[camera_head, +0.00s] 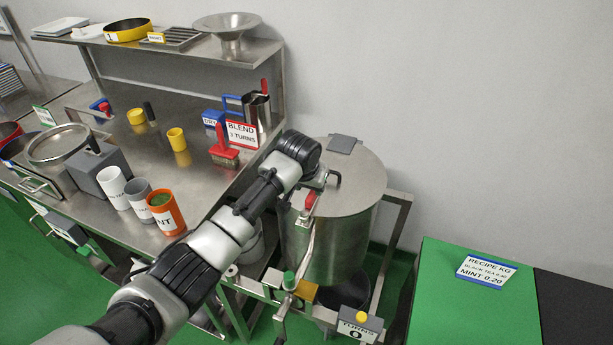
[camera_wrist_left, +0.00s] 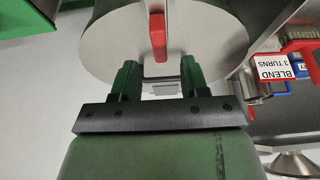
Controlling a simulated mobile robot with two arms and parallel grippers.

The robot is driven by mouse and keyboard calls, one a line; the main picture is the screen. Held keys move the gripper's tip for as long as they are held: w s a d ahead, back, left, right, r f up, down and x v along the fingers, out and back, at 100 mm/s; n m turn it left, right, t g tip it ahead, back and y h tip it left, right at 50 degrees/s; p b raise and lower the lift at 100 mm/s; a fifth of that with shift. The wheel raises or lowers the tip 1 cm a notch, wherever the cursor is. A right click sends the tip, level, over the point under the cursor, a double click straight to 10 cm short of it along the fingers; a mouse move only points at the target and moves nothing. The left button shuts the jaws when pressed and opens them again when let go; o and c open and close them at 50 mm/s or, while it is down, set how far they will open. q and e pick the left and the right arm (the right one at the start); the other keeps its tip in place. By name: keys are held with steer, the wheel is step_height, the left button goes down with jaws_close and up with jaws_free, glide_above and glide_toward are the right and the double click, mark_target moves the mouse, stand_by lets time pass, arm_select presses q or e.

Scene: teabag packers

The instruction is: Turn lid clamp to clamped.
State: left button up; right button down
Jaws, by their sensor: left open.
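The blending drum is a steel cylinder with a round lid (camera_head: 355,180). A red clamp lever (camera_head: 312,200) sits at the lid's front left edge, beside a bent metal handle (camera_head: 326,178). In the left wrist view the red lever (camera_wrist_left: 157,35) lies over the pale round drum face, its end just ahead of the gap between my fingers. My left gripper (camera_wrist_left: 160,80) is open, with one green finger on each side of that gap. Contact with the lever is not visible. My right gripper is not in view.
A steel bench (camera_head: 150,150) with cups, scoops and a BLEND 3 TURNS sign (camera_head: 242,134) stands left of the drum. A green table (camera_head: 450,300) is at right.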

mark_target(306, 211)
arm_select(q)
steer(key=v, duration=0.5)
steer(key=shift+s+r+b, duration=0.1)
steer(key=shift+r+b, duration=0.2)
steer(key=shift+b, duration=0.1)
